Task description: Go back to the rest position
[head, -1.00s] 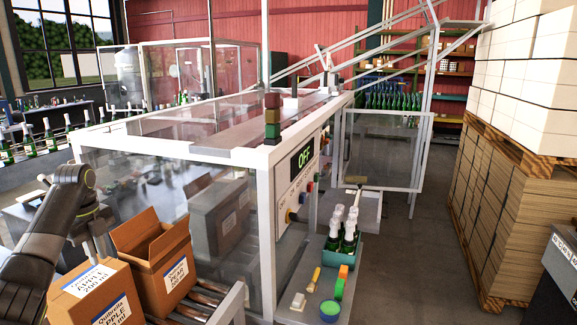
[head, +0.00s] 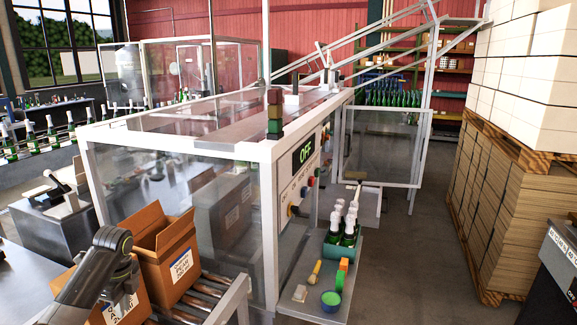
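My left arm enters at the lower left of the head view, with its dark elbow-like joint raised in front of the cartons. My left gripper (head: 124,290) is a small dark shape low in front of the near carton. Its fingers are too small and covered to tell whether they are open. My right arm and gripper are not in view. The near carton (head: 135,312) is partly hidden by my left arm. An open carton (head: 165,255) with a white label stands behind it on the roller conveyor (head: 205,300).
Stacked pallets (head: 505,200) stand at right. Grey floor (head: 415,270) is clear between.

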